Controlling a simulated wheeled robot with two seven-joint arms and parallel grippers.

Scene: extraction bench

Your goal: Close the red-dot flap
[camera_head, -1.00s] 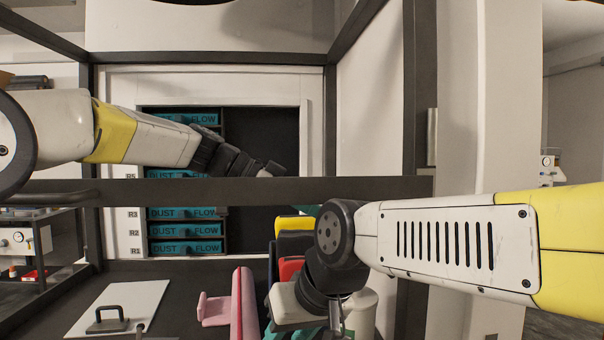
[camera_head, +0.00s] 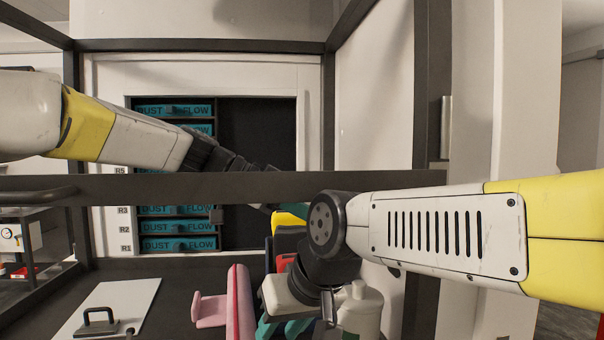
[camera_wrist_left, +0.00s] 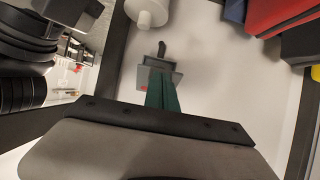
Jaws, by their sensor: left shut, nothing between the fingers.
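In the left wrist view, a grey flap-like piece (camera_wrist_left: 154,66) with a small red dot (camera_wrist_left: 144,87) sits against a pale surface, and a dark lever or handle stands above it. My left gripper (camera_wrist_left: 162,95) is shut and empty, its green fingers overlapping the grey piece; I cannot tell whether they touch it. In the head view the left arm reaches behind the dark crossbar, and a teal tip (camera_head: 291,211) shows below it. My right gripper (camera_head: 286,326) points down at the bench front, partly hidden by its own wrist; its opening is unclear.
A dark frame bar (camera_head: 210,187) crosses in front of the left arm. Teal dust-flow drawers (camera_head: 178,243) stand in a rack behind. A pink holder (camera_head: 238,305), a yellow-topped item (camera_head: 288,220) and a white bottle (camera_head: 362,310) crowd the right gripper. A handled white panel (camera_head: 125,300) lies at left.

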